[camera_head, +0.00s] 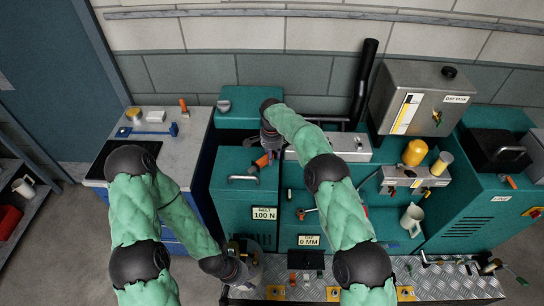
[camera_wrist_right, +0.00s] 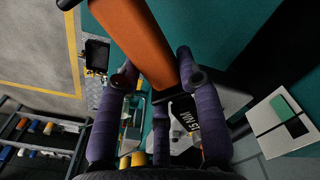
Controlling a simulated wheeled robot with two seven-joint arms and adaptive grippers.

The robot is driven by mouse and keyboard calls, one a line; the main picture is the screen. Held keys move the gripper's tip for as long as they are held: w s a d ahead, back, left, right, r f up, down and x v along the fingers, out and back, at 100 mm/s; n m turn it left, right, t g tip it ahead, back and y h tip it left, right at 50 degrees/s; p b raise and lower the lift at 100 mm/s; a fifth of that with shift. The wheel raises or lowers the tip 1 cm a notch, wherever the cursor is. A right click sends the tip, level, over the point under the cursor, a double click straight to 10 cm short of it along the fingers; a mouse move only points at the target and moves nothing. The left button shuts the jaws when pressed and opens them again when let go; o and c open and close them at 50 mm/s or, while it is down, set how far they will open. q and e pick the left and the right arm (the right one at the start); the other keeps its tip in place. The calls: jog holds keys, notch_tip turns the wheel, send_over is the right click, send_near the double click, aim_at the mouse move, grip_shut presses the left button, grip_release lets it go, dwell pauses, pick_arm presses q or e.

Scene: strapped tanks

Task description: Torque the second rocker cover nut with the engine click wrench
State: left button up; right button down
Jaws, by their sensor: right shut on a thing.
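My right gripper (camera_head: 268,148) is shut on an orange handle (camera_head: 261,161), in the head view above the left part of the teal engine housing (camera_head: 234,200). The tool's working end is not clear. A silver cover (camera_head: 345,147) lies just right of this gripper; its nuts are too small to tell apart. My left gripper (camera_head: 246,264) is low near the front edge; its fingers are unclear.
A grey day tank (camera_head: 410,92) and a dark upright pipe (camera_head: 364,75) stand behind. A yellow cylinder (camera_head: 415,152) and a pale mug (camera_head: 412,219) are on the right. A side bench (camera_head: 187,150) holds a blue tool (camera_head: 160,131). A metal tread plate (camera_head: 450,284) runs along the front.

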jog(key=shift+r+p, duration=0.9)
jog(key=shift+r, duration=0.75)
jog(key=shift+r+p, duration=1.45)
jog(key=shift+r, duration=0.6)
